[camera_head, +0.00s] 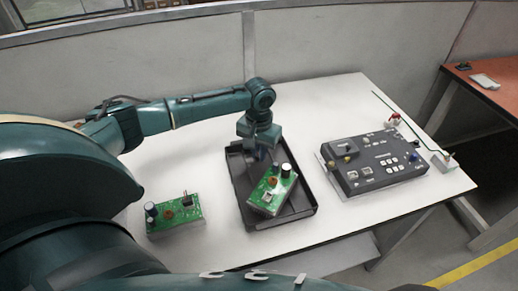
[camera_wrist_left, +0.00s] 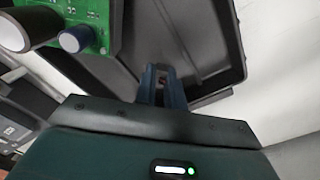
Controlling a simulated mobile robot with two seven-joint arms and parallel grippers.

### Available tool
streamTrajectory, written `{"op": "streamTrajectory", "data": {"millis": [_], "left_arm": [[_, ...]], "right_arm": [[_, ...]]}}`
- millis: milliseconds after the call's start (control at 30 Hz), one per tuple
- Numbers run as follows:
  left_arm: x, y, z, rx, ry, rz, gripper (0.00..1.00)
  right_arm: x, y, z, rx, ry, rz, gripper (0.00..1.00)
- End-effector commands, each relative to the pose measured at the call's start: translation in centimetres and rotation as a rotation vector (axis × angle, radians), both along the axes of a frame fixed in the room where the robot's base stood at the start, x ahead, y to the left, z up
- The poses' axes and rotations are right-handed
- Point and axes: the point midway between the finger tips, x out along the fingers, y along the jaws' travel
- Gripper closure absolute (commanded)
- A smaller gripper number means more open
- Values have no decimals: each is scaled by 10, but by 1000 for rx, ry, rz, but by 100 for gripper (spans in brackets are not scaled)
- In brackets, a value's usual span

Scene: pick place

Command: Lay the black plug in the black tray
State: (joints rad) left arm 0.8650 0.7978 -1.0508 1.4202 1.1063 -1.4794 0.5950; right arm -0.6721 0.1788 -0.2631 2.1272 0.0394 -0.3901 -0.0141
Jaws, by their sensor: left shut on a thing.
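The black tray (camera_head: 308,212) lies in the middle of the white table, and its wall and floor also show in the wrist view (camera_wrist_left: 215,70). My left gripper (camera_head: 262,154) points down over the far part of the tray. In the wrist view the left gripper's fingers (camera_wrist_left: 161,78) are close together, shut on a small dark thing, taken as the black plug (camera_wrist_left: 161,80); it is mostly hidden by the fingers. I cannot tell whether it touches the tray floor. My right gripper is not in view.
A green circuit board (camera_head: 272,191) lies tilted in the tray, close to the gripper. Another green board (camera_head: 175,216) lies on the table at left. A dark control box (camera_head: 374,165) and a thin green rod (camera_head: 405,122) are at right. The far tray end looks clear.

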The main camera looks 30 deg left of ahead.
Motion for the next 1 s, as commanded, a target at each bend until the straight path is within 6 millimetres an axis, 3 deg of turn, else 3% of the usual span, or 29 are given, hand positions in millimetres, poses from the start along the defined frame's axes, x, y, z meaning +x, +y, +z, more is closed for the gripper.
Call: {"op": "streamTrajectory", "data": {"millis": [100, 133, 367, 667, 767, 1000], "left_arm": [[0, 0, -3, -1, 0, 0, 100], [0, 0, -3, -1, -1, 0, 87], [0, 0, -3, -1, -1, 0, 68], [0, 0, 0, 0, -2, 0, 67], [1, 0, 9, -1, -5, 0, 67], [1, 0, 62, -3, -5, -1, 67]], "right_arm": [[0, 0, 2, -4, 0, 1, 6], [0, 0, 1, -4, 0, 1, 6], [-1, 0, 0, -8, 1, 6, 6], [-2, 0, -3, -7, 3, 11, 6], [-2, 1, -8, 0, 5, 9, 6], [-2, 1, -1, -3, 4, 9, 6]]}}
